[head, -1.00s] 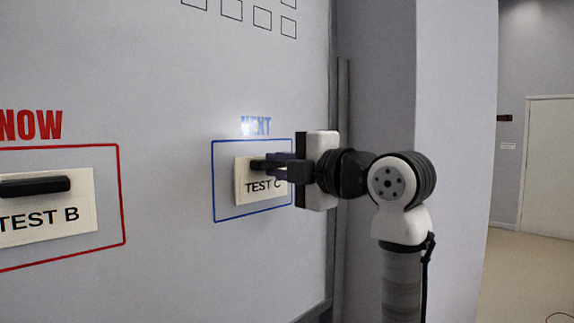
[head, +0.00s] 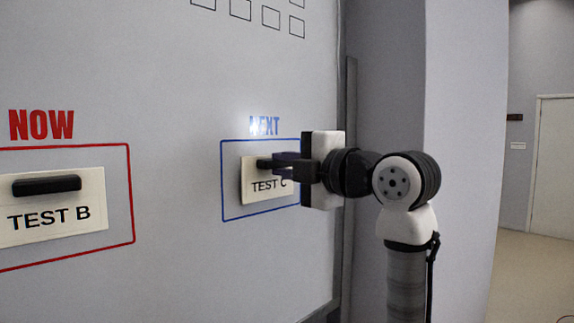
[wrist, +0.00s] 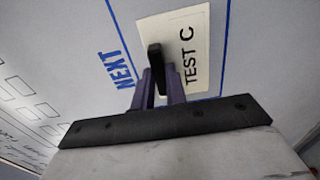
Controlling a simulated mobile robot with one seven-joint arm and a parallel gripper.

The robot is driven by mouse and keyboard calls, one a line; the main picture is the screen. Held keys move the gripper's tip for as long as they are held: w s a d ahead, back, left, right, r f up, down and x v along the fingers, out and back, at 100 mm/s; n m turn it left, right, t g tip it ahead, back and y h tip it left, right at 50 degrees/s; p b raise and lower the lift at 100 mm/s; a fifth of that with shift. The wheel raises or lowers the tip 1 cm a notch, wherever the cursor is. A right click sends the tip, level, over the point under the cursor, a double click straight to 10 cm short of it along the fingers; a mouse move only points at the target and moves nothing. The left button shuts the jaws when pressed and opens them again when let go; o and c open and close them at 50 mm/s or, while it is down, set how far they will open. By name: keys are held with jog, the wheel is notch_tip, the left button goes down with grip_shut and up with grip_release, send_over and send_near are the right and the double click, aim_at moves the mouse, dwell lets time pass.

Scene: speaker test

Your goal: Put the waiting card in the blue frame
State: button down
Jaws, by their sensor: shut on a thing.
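The TEST C card (head: 256,187) is cream with a black handle. It is inside the blue frame (head: 223,180) under the blue word NEXT on the board. In the wrist view the card (wrist: 203,35) shows within the blue lines, and its black handle (wrist: 155,58) lies between my fingers. My gripper (head: 274,163) is shut on this handle, reaching in from the right and hiding part of the card's right side. I cannot tell whether the card touches the board.
The TEST B card (head: 55,220), with a black handle, sits in the red frame (head: 131,190) under NOW at left. Small black outlined boxes (head: 270,17) line the board's top. The board's dark right edge (head: 345,240) and a wall stand behind my arm.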

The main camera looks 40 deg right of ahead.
jog(key=shift+w, duration=0.5)
dwell(0.3)
jog(key=c, duration=0.9)
grip_release()
jog(key=shift+c, duration=0.2)
jog(key=s, duration=0.7)
jog(key=shift+d, duration=0.25)
